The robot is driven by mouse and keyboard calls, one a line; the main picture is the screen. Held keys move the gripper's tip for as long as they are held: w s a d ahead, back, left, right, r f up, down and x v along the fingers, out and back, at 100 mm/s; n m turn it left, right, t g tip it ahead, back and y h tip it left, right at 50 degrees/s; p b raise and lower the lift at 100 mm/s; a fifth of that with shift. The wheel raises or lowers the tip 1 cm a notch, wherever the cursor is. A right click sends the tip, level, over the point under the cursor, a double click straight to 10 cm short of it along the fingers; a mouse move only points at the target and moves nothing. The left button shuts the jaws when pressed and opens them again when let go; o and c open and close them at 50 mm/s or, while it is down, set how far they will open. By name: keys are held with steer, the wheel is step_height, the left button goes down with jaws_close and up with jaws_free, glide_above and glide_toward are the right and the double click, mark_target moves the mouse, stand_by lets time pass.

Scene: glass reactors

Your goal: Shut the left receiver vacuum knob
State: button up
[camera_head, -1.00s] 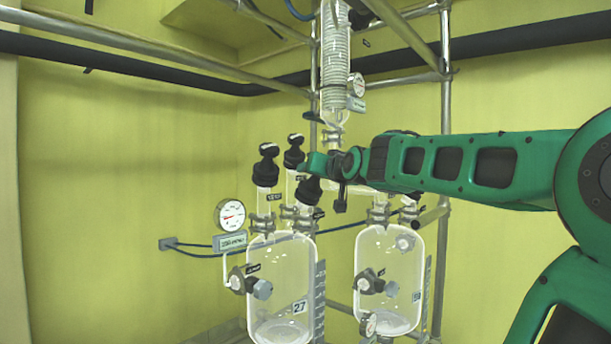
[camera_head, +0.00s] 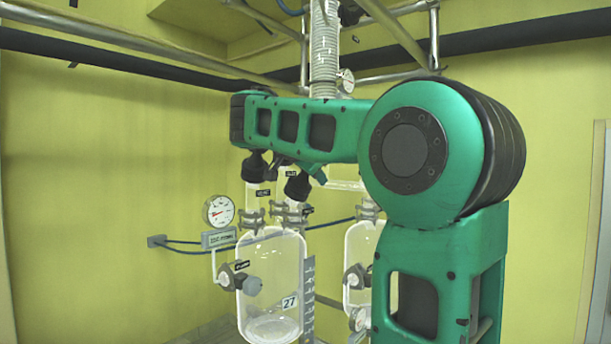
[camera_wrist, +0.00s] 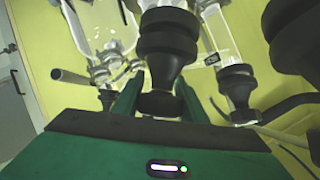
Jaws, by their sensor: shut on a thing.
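The left receiver (camera_head: 270,275) is a clear glass vessel marked 27. Black knobs stand on the glass necks above it; one (camera_head: 255,167) shows below my arm and a tilted one (camera_head: 297,185) shows to its right. In the wrist view my gripper (camera_wrist: 160,92) has its two green fingers on either side of a black tapered knob (camera_wrist: 166,72), shut on it. I cannot tell from any readable label which knob is held.
Another black knob (camera_wrist: 238,85) stands close to the right in the wrist view, and a large dark one (camera_wrist: 292,35) beyond it. A gauge (camera_head: 219,210) is left of the receiver. A second glass vessel (camera_head: 360,250) is partly behind my arm. Metal rails cross above.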

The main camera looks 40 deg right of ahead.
steer(key=shift+s+f+m+g+y, duration=0.15)
steer(key=shift+s+m+g, duration=0.05)
steer(key=shift+m+g, duration=0.65)
steer(key=shift+s+f+m+g+y, duration=0.1)
steer(key=shift+s+m+g+y, duration=0.05)
steer(key=shift+m+g, duration=0.65)
steer(key=o, duration=1.1)
steer(key=shift+s, duration=0.1)
steer(key=shift+c, duration=0.2)
steer(key=shift+a, duration=0.1)
steer(key=shift+v, duration=1.8)
steer(key=w+v, duration=0.1)
steer(key=v, duration=0.5)
steer(key=shift+s+a+r, duration=0.3)
steer(key=shift+a, duration=0.05)
